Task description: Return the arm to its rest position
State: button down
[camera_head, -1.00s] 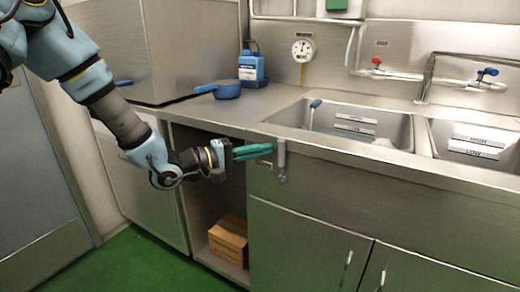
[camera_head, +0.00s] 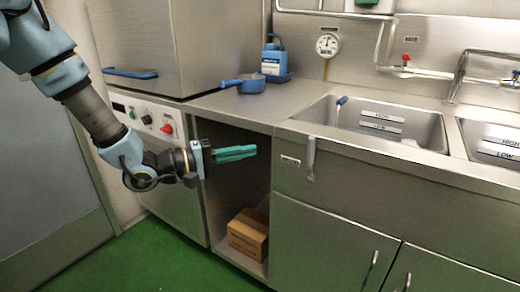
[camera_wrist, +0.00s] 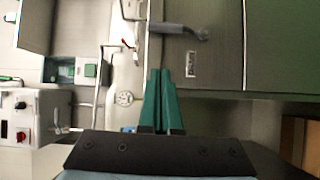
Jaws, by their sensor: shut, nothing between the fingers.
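My gripper (camera_head: 254,152) has teal fingers that are pressed together with nothing between them. In the head view it points right, in front of the open bay under the counter, left of the sink front. My blue and grey arm reaches in from the upper left. In the wrist view my shut fingers (camera_wrist: 160,75) point up the picture, towards the steel cabinet front.
A cardboard box (camera_head: 249,233) sits low in the open bay. A grey handle (camera_head: 311,158) hangs on the sink's front. A blue pan (camera_head: 246,84) and a blue bottle (camera_head: 275,62) stand on the counter. The green floor (camera_head: 130,262) in front is clear.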

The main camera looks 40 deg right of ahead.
jog(key=shift+w+a, duration=0.15)
jog(key=shift+a, duration=0.35)
jog(key=w+a+f+t+y+p, duration=0.1)
jog(key=w+a+t+y+p, duration=0.1)
jog(key=w+a+t, duration=0.3)
jog(key=w+a+f+t+y+p, duration=0.1)
jog(key=w+a+t+y+p, duration=0.15)
jog(key=w, duration=0.45)
jog(key=w+a+r+n+t+y+p, duration=0.15)
jog(key=w+a+y, duration=0.25)
jog(key=a, duration=0.4)
jog(key=w+a+t+y+p, duration=0.1)
jog(key=w+a+t+y, duration=0.15)
jog(key=a, duration=0.55)
jog(key=s+a+r+g+y+p, duration=0.2)
jog(key=s+a, duration=0.3)
jog(key=a, duration=0.4)
jog(key=s+a+r+n+g+y+p, duration=0.1)
jog(key=s+a+r+g+y+p, duration=0.1)
jog(key=s+a+r, duration=0.3)
jog(key=a+y, duration=0.1)
jog(key=a, duration=0.3)
jog(key=shift+s+a+y, duration=0.15)
jog(key=shift+a+y, duration=0.05)
jog(key=shift+y, duration=0.1)
